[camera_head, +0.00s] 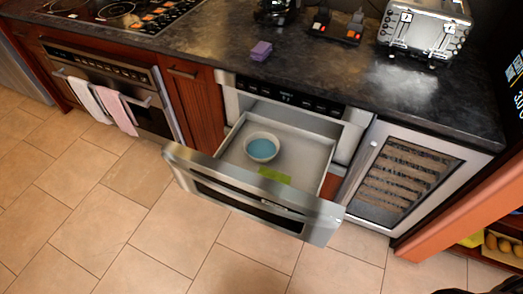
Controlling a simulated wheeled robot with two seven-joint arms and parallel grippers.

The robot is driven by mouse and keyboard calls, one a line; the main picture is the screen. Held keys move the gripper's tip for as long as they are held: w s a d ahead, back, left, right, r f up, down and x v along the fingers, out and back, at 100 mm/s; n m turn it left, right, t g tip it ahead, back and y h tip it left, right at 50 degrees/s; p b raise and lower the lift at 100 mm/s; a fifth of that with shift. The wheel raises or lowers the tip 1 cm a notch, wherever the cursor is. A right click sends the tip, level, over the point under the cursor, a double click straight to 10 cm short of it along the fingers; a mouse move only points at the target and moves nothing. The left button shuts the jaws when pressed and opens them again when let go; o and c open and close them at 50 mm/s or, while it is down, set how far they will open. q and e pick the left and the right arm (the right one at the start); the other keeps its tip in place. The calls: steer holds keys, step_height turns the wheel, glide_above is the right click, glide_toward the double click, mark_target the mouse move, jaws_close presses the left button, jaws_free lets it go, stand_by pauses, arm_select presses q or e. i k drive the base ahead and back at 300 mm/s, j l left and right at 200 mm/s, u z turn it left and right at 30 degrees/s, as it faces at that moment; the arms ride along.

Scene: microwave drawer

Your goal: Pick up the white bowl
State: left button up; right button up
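The white bowl (261,148) stands upright inside the open microwave drawer (307,155), left of the drawer's middle. Its rim is white and its inside looks light blue. The bowl's top is uncovered and its rim shows all round. Neither of my grippers shows in the head view, so nothing is seen touching the bowl.
The drawer's steel front (250,197) stands out over the tiled floor (110,215). A flat yellow-green piece (274,175) lies near it. The dark counter (300,75) above holds a purple block (261,51) and a toaster (424,30). A wine cooler (400,178) stands right.

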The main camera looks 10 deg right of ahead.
mark_target(260, 146)
steer(key=k+l+u, duration=0.2)
steer(key=l+u, duration=0.2)
steer(key=l, duration=0.15)
steer(key=k+l+u, duration=0.25)
steer(key=l+u, duration=0.2)
steer(key=k+l+u, duration=0.4)
steer(key=i+l, duration=0.05)
